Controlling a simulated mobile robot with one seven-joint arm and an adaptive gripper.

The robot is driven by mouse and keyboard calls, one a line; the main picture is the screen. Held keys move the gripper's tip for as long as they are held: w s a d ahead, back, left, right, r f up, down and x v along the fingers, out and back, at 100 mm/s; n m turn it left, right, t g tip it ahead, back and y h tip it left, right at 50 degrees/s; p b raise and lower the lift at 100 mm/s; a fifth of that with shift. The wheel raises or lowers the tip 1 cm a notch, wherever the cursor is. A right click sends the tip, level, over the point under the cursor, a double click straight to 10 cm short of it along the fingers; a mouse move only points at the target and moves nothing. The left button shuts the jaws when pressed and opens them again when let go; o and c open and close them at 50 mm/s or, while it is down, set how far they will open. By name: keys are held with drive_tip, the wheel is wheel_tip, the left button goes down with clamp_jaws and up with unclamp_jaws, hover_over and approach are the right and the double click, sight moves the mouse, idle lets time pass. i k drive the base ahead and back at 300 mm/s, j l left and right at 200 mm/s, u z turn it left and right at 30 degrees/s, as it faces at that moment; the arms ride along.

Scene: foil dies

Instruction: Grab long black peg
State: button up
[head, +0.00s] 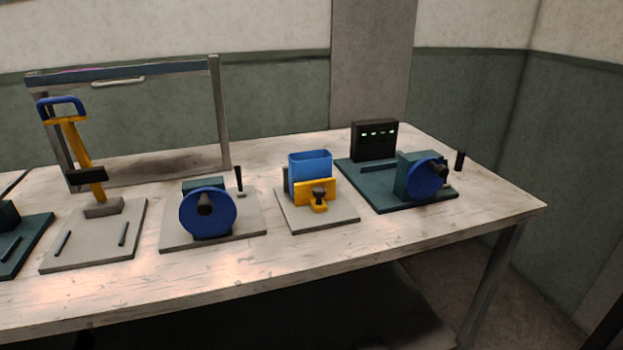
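Two upright black pegs show in the head view, and I cannot tell which one the task means. One slim black peg (239,180) stands behind and right of a blue wheel (207,215), on a grey plate (250,230). The other, a black peg (460,160), stands at the right, beside a second blue wheel (426,180) with a black knob; its lower end is near the teal base (385,202). Two short dark rods (62,243) (122,233) lie on the left grey plate. My gripper is not in view.
The devices stand in a row on a worn white table (340,250). A yellow lever with a blue handle (62,103) rises at left before a grey frame (216,110). A blue bin (310,172) stands mid-row. A black box (374,140) is behind right. The front strip is clear.

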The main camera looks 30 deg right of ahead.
sight(461, 154)
drive_tip(key=z, duration=1.7)
drive_tip(key=i+l, duration=0.5)
drive_tip(key=l, duration=0.2)
drive_tip(key=i+l, duration=0.3)
drive_tip(key=i, duration=0.15)
drive_tip(key=i+l+u, duration=0.1)
drive_tip(key=i+l, duration=0.15)
drive_tip(key=i, duration=0.15)
